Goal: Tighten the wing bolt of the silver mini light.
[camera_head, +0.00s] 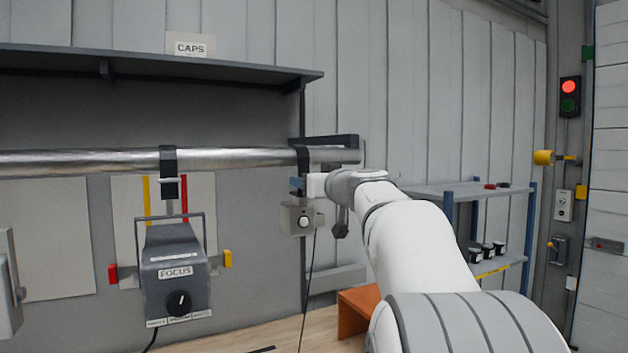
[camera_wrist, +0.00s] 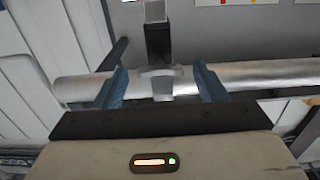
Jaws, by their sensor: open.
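The silver mini light (camera_head: 297,220) is a small grey box with a round front knob. It hangs below the right end of the pipe. In the wrist view my gripper (camera_wrist: 160,68) is open, with one blue finger on each side of a pale grey winged piece (camera_wrist: 158,82), which looks like the wing bolt. A gap shows between each finger and this piece. A black clamp strap (camera_wrist: 157,45) lies beyond it, across the pipe.
The metal pipe (camera_head: 80,162) runs under a dark shelf (camera_head: 130,60). A larger grey light marked FOCUS (camera_head: 174,272) hangs left of my gripper. Another light (camera_head: 8,290) is cut off at the left edge. A shelf rack (camera_head: 447,220) stands at right, behind my arm.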

